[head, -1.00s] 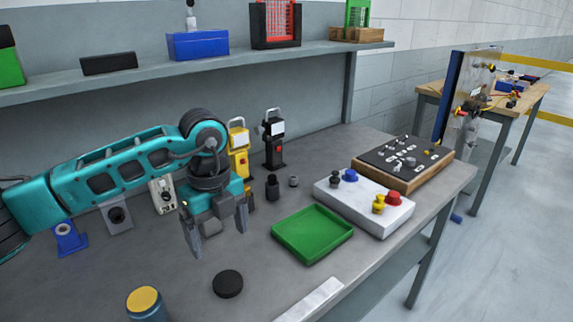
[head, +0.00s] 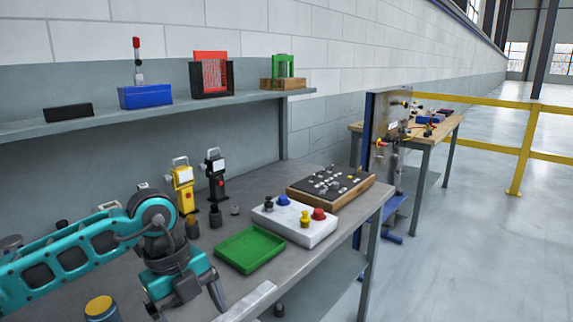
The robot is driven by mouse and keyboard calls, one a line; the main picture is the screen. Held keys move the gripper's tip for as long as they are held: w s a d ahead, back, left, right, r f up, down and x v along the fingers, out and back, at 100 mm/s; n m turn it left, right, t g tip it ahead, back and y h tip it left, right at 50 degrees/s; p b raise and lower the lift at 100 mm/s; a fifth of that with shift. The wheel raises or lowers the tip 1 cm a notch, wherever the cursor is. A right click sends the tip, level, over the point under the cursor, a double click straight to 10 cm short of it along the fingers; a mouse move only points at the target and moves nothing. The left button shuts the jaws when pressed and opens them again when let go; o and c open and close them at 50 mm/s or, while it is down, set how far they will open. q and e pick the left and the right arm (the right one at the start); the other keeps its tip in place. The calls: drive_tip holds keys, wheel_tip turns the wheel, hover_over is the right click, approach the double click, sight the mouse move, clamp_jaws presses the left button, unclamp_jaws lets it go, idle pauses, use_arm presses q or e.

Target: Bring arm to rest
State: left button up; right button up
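My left arm comes in from the left in the head view. Its gripper (head: 188,301) points down over the front part of the grey workbench (head: 272,181), left of and in front of the green tray (head: 250,250). The fingers are apart and I see nothing between them, though the lower ends are close to the frame's bottom edge. My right gripper is not in view.
A white block with coloured knobs (head: 322,233) and a dark panel on a wooden base (head: 331,184) stand right of the tray. Yellow (head: 182,188) and black (head: 216,176) devices stand behind. A yellow-topped cylinder (head: 101,308) is front left. Floor at right is clear.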

use_arm(q)
drive_tip(key=s+d+r+n+t+h, duration=0.1)
drive_tip(key=s+d+r+h, duration=0.15)
drive_tip(key=d+h, duration=0.65)
drive_tip(key=s+d+r+t+h, duration=0.15)
drive_tip(key=s+d+h, duration=0.25)
drive_tip(key=d+h, duration=0.5)
drive_tip(key=w+a+f+n+t+y, duration=0.4)
drive_tip(key=a+f+n+t+y, duration=0.95)
drive_tip(key=n, duration=0.55)
drive_tip(key=s+a+f+n+g+y, duration=0.4)
drive_tip(key=s+a+f, duration=0.3)
drive_tip(key=s+f, duration=0.4)
wheel_tip(320, 180, down, 2)
drive_tip(key=shift+a+f+y, duration=0.1)
drive_tip(key=shift+a+y, duration=0.1)
drive_tip(key=shift+y, duration=0.15)
